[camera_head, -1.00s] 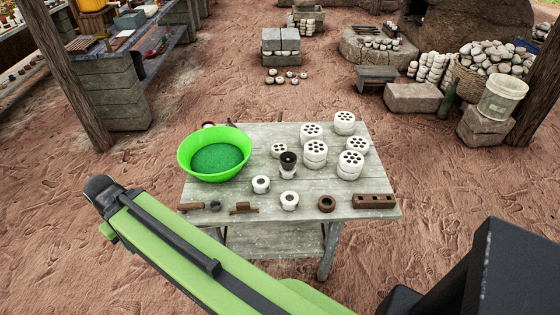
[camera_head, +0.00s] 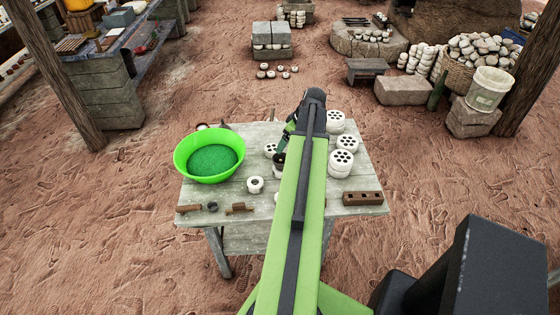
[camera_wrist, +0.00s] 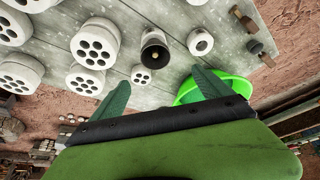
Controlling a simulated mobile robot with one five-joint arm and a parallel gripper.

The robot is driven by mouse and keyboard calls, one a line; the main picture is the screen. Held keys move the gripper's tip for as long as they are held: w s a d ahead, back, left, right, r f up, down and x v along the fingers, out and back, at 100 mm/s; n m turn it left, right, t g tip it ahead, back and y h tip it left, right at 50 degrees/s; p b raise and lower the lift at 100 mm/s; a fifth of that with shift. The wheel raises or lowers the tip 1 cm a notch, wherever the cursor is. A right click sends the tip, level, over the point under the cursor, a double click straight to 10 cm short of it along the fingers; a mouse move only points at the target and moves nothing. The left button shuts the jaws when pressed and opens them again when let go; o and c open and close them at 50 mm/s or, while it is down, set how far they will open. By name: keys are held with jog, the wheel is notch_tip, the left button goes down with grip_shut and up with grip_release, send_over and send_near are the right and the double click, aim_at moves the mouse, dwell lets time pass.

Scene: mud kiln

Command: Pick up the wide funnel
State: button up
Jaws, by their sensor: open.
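A dark round piece with a small central hole (camera_wrist: 155,55) sits on a white cylinder; it looks like the wide funnel, though I cannot be sure. In the head view its dark rim (camera_head: 278,158) shows just left of my arm, partly hidden. My gripper (camera_wrist: 160,77) is open and empty, its two green fingers spread apart. In the wrist view the dark piece lies beyond the fingertips, between their lines, and nothing touches it. In the head view my gripper (camera_head: 284,145) hangs over the table's middle, largely covered by my arm.
The grey wooden table (camera_head: 215,190) holds a bright green basin (camera_head: 182,165) at left. White perforated cylinders (camera_head: 341,162) stand close by at right. A small white ring-shaped piece (camera_head: 255,185), brown metal pieces and a brown brick (camera_head: 362,198) lie nearer the front.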

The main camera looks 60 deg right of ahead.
aim_at(280, 160)
jog(key=b+x, duration=0.3)
jog(key=x, duration=0.1)
jog(key=s+b+x, duration=0.1)
jog(key=b+x, duration=0.2)
jog(key=b, duration=0.1)
jog(key=d+b+x, duration=0.1)
jog(key=b+x, duration=0.3)
jog(key=shift+f, duration=0.5)
jog(key=shift+w+d+f+b, duration=0.1)
jog(key=shift+f+b, duration=0.05)
jog(key=shift+b, duration=0.2)
jog(key=b+x, duration=0.4)
jog(key=x, duration=0.1)
jog(key=shift+f+b, duration=0.1)
jog(key=shift+b, duration=0.3)
jog(key=shift+w+r, duration=0.1)
jog(key=shift+r, duration=0.1)
jog(key=shift+c, duration=0.3)
jog(key=c, duration=0.9)
jog(key=shift+c, duration=0.2)
